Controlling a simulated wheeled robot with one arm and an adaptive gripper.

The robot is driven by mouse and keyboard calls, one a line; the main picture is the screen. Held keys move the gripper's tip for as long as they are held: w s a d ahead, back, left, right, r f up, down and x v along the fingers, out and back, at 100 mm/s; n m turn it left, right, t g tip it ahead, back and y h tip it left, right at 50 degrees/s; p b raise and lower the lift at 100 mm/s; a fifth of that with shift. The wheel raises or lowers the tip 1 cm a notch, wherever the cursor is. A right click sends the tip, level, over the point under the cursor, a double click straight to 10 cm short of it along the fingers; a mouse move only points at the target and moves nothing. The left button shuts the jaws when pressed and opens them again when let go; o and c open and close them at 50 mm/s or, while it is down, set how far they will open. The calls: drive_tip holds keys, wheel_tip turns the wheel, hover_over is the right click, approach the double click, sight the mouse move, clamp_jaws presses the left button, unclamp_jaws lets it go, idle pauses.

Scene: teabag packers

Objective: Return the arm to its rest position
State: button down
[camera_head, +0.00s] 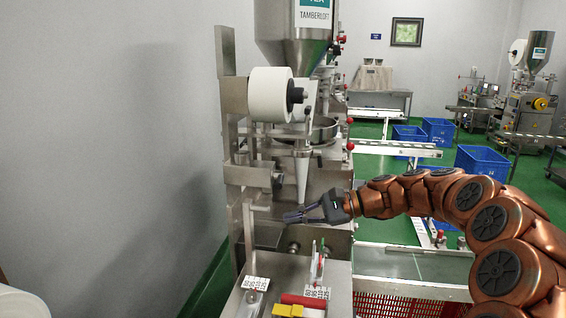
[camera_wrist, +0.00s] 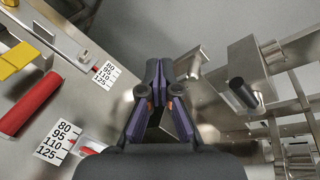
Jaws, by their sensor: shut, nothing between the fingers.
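My gripper (camera_head: 299,214) is at the end of my copper-coloured arm, which reaches in from the right in the head view. It points left, just above the front part of the steel packing machine (camera_head: 275,240). In the wrist view my gripper (camera_wrist: 158,66) has its dark fingers together at the tips, with nothing between them. The machine's steel parts lie below and around the fingers there.
The machine carries a white film roll (camera_head: 271,94), a hopper (camera_head: 297,30) and scale labels (camera_head: 256,284). A red bar (camera_wrist: 31,102) and yellow block (camera_wrist: 20,58) lie on its top. Blue crates (camera_head: 482,161) stand on the green floor. A white conveyor (camera_head: 396,147) runs behind my arm.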

drive_tip(key=s+a+f+n+g+h, duration=0.1)
drive_tip(key=s+a+n+h, duration=0.1)
drive_tip(key=s, duration=0.4)
drive_tip(key=s+a+f+n+g+h, duration=0.1)
drive_tip(key=s+n, duration=0.1)
drive_tip(key=s, duration=0.4)
drive_tip(key=s+d+f+n+h, duration=0.1)
drive_tip(key=s+d+f+h, duration=0.1)
drive_tip(key=s, duration=0.4)
drive_tip(key=s+d+f+n+h, duration=0.2)
drive_tip(key=s+d+f+h, duration=0.1)
drive_tip(key=s, duration=0.3)
drive_tip(key=s+d+f+n+g+h, duration=0.1)
drive_tip(key=s+d+f+h, duration=0.1)
drive_tip(key=s, duration=0.5)
drive_tip(key=shift+d+f, duration=0.3)
drive_tip(key=shift+f, duration=0.1)
drive_tip(key=s+d+f+n+h, duration=0.2)
drive_tip(key=s+d+f+h, duration=0.2)
drive_tip(key=s+d, duration=0.6)
drive_tip(key=shift+d+f+h, duration=0.15)
drive_tip(key=shift+h, duration=0.15)
